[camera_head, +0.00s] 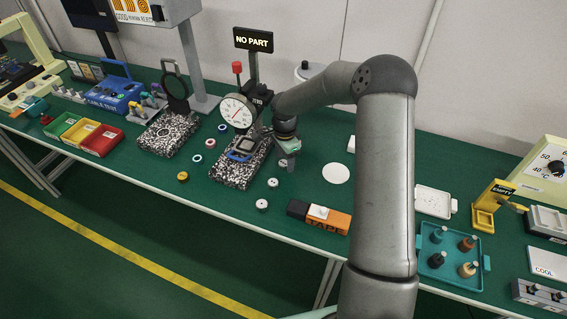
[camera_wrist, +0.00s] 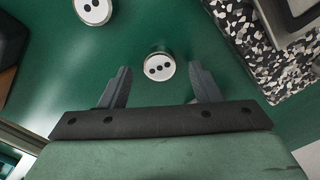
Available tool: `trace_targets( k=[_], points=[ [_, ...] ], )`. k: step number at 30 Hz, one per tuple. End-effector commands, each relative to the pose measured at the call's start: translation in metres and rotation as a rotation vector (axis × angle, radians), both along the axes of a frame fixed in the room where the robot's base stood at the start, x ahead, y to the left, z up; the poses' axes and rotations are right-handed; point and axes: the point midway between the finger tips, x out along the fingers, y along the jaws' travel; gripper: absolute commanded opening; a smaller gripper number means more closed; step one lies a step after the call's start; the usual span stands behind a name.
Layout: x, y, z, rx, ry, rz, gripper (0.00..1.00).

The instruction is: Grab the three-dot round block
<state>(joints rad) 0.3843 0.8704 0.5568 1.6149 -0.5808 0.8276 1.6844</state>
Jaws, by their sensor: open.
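The three-dot round block (camera_wrist: 159,67) is a white disc with three black dots. In the wrist view it lies on the green table, between and slightly beyond the two fingertips. My gripper (camera_wrist: 160,86) is open and empty, its fingers spread to either side of the block without touching it. In the head view my gripper (camera_head: 287,158) is over the table beside the speckled plate, and a white round block (camera_head: 273,182) just in front of it appears to be the same one. Its dots are too small to read there.
Another white round block (camera_wrist: 92,10) with at least two dots lies up and left, cut by the frame edge; it also shows in the head view (camera_head: 262,204). A speckled plate (camera_wrist: 285,65) is close on the right. The tape box (camera_head: 330,221) stands nearby.

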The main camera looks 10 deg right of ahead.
Motion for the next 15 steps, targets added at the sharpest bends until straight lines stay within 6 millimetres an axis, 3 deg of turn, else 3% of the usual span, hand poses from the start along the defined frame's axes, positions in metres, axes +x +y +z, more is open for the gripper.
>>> trace_targets(
  k=[10,15],
  points=[
    [-0.0002,0.0005,-0.0091,0.0,-0.001,0.001,0.55],
    [-0.0003,0.0005,-0.009,0.0,-0.001,0.001,0.07]
  ],
)
